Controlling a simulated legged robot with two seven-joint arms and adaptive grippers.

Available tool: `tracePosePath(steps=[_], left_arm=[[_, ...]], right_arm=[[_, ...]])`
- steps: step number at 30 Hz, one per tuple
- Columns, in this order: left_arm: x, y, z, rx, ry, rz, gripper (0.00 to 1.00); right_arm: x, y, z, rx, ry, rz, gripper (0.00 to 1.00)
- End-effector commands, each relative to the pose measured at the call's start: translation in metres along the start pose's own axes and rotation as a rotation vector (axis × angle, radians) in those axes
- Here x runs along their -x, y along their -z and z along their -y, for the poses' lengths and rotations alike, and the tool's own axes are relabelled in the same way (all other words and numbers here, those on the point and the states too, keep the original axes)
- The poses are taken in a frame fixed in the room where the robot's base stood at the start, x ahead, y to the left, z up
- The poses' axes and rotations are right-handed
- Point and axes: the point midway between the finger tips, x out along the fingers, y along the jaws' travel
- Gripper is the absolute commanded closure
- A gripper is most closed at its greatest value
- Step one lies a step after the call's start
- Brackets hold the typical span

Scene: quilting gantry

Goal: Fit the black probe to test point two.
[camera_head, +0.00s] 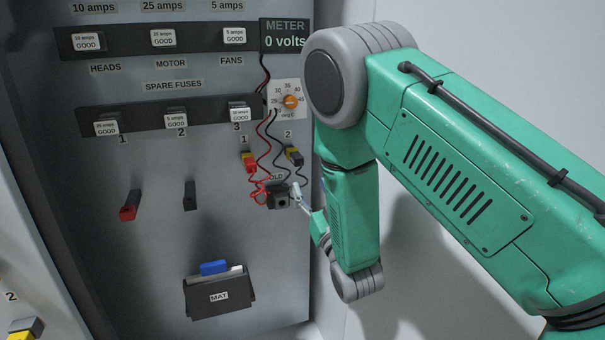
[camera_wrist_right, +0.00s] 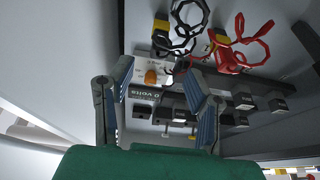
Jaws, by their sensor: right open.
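A yellow-and-black piece (camera_head: 294,156), with a black lead hanging from it, sits under the label 2 on the grey panel. A yellow-and-red piece (camera_head: 249,162) with a red lead sits under the label 1. I cannot tell probe from socket in either piece. In the right wrist view the black lead (camera_wrist_right: 183,38) loops at the top, beside the red lead (camera_wrist_right: 238,55). My right gripper (camera_head: 298,191) is by a dark block below the leads, its fingers partly hidden. In the right wrist view, my right gripper (camera_wrist_right: 159,77) is open, with nothing visibly held. My left gripper is not in view.
The meter (camera_head: 285,36) reads 0 volts; an orange dial (camera_head: 291,102) is below it. The dark block (camera_head: 279,196) is among the leads. A red peg (camera_head: 129,206), a black peg (camera_head: 190,196) and the MAT pocket (camera_head: 219,298) are lower left. Fuse rows are above.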

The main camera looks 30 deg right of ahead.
Motion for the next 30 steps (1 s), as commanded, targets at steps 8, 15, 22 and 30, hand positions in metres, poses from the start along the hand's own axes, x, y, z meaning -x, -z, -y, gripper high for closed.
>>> tracePosePath(steps=[8,15,22,30], left_arm=[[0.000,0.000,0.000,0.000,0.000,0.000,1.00],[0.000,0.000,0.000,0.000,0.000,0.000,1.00],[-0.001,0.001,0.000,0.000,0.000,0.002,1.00],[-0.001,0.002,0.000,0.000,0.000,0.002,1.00]], right_arm=[[0.037,-0.003,0.001,0.002,0.003,0.007,0.55],[0.045,-0.001,0.000,0.000,0.000,0.001,0.55],[0.045,-0.001,0.000,0.000,-0.001,0.001,0.55],[0.045,-0.001,0.000,0.000,-0.001,0.001,0.55]])
